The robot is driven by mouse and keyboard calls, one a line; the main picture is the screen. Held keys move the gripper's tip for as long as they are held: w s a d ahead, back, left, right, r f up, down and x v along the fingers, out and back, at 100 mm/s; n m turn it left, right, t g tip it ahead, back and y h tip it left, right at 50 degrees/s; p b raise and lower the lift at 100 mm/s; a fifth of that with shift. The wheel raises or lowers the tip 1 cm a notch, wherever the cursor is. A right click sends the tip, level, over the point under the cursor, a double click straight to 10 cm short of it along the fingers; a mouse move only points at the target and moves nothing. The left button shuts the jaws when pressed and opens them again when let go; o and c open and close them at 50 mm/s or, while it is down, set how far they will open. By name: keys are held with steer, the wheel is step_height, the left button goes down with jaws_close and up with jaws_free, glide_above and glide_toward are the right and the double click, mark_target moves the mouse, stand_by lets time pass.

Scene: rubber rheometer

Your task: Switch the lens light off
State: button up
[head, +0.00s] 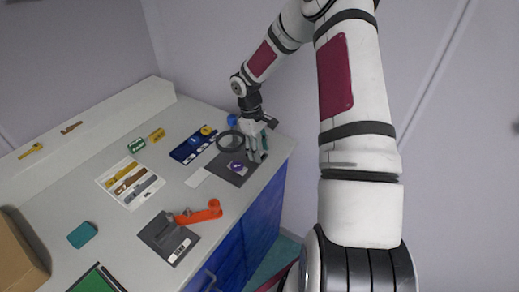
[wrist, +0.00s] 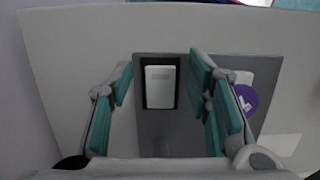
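A white rectangular rocker switch (wrist: 160,87) in a black frame sits on a grey plate (wrist: 165,135) in the wrist view. Which way it is tipped I cannot tell. My gripper (wrist: 160,76) is open, with one teal-padded finger left of the switch and one right of it. It appears above the plate and empty. In the head view my gripper (head: 257,156) is at the right end of the counter, over the edge of the dark plate (head: 227,174); the switch is hidden there. A dark ring (head: 230,141), possibly the lens, lies just left of my gripper.
A purple round mark (head: 237,166) is on the plate; it shows right of my fingers in the wrist view (wrist: 246,99). A blue tray (head: 193,145), an orange handle-like part (head: 200,213) and a white tray of tools (head: 130,183) lie further left. The counter's front edge is close.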

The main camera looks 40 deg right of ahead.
mark_target(232, 129)
step_height(232, 129, up, 12)
steer(key=w, duration=0.2)
steer(key=shift+a+f, duration=0.15)
steer(key=shift+a, duration=0.25)
stand_by(0.5)
